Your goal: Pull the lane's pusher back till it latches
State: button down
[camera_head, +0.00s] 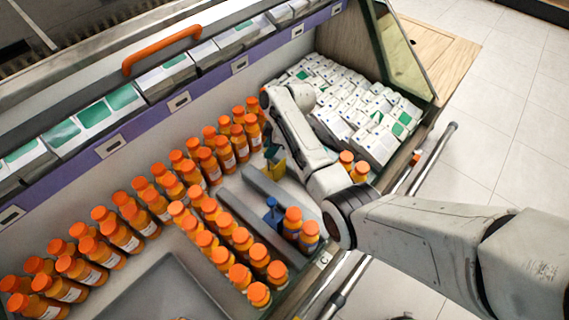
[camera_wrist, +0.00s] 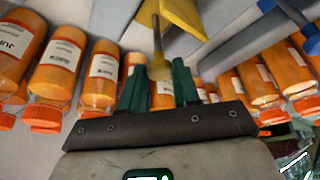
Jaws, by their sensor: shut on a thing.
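The yellow pusher (camera_head: 279,167) stands in a lane beside a grey divider rail (camera_head: 268,186). My gripper (camera_head: 272,152) is at the pusher in the head view. In the wrist view my gripper (camera_wrist: 160,84) has its dark green fingers on either side of the stem, shut on it. The lower end of the stem and any latch are hard to make out. A blue pusher (camera_head: 272,214) stands in the neighbouring lane, left of the rail.
Orange bottles (camera_head: 122,235) stand in rows at left and centre. Two bottles (camera_head: 292,222) stand in front of the blue pusher. White cartons (camera_head: 350,100) fill the right. A grey tray (camera_head: 165,290) lies front left.

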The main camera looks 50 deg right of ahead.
jog(key=w+b, duration=0.1)
jog(key=w, duration=0.2)
jog(key=shift+b, duration=0.3)
jog(key=shift+r, duration=0.1)
jog(key=c, duration=0.8)
grip_release()
jog(key=p+v, duration=0.1)
jog(key=v, duration=0.9)
jog(key=shift+r, duration=0.25)
jog(key=shift+s+d, duration=0.1)
